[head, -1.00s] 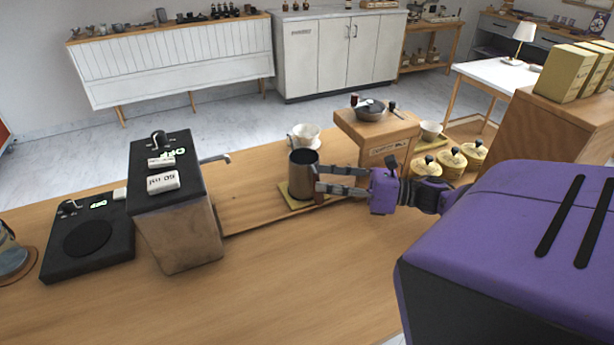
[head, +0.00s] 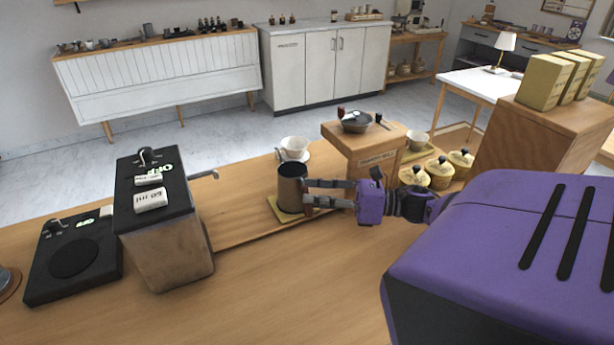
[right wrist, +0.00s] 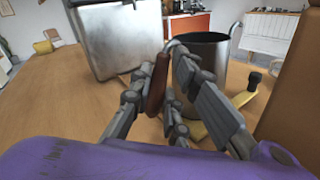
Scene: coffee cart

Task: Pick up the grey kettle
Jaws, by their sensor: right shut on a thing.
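The grey kettle (head: 292,187) is a dark metallic cylinder, upright at a small yellow mat (head: 281,213) on the counter. Whether it rests on the mat or just clears it, I cannot tell. My right gripper (head: 308,192) reaches it from the right and is shut on its handle. In the right wrist view the kettle (right wrist: 208,55) stands beyond the fingers, and its brown handle (right wrist: 157,84) is between the fingers of my right gripper (right wrist: 161,75). My left gripper is not in view.
A black-topped machine (head: 165,225) with a spout stands left of the kettle. A white dripper cup (head: 294,148) is close behind it. A wooden grinder box (head: 364,150) and yellow canisters (head: 440,172) stand to the right. The front counter is clear.

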